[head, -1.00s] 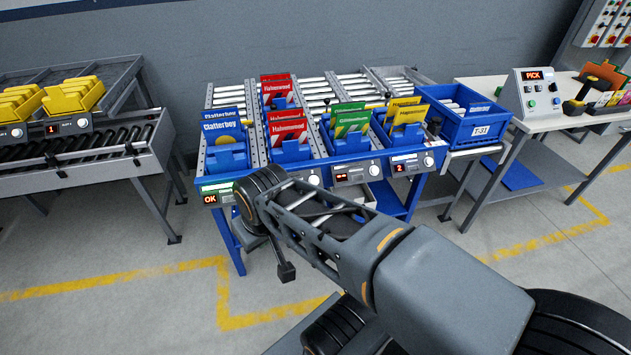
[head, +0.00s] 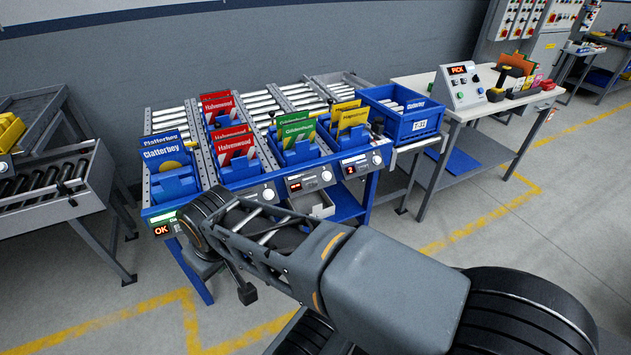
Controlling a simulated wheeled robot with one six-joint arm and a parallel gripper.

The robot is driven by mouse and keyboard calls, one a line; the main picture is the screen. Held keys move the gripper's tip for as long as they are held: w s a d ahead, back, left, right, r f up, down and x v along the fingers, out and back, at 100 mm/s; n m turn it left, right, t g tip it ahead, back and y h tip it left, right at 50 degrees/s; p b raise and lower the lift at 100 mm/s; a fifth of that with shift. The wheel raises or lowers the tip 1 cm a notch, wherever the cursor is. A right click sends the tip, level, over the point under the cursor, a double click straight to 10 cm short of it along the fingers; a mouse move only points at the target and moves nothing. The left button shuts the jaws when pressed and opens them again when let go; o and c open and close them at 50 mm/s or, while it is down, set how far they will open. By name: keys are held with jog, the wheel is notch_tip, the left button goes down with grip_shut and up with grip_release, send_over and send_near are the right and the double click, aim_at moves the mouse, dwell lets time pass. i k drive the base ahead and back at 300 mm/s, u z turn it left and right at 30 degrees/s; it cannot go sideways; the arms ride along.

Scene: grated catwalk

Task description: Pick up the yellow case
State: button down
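Two flat yellow cases stand one behind the other in the right-hand lane of the blue sloped rack; the front one (head: 353,118) bears dark lettering. The rear yellow case (head: 344,106) shows mostly its top part. Their lower parts sit in a blue holder. My arm reaches across the lower middle, in front of the rack and apart from the cases. A small dark part (head: 247,293) hanging below the arm may belong to my gripper. The rest of the gripper is hidden, and its opening does not show.
Blue, red and green cases (head: 296,132) fill the lanes to the left. A blue crate (head: 421,124) marked T-31 stands right of the yellow cases. A white table (head: 470,104) with a PICK box is farther right. Yellow-marked floor is open in front.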

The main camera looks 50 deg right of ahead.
aim_at(349, 118)
jog(key=z, duration=1.95)
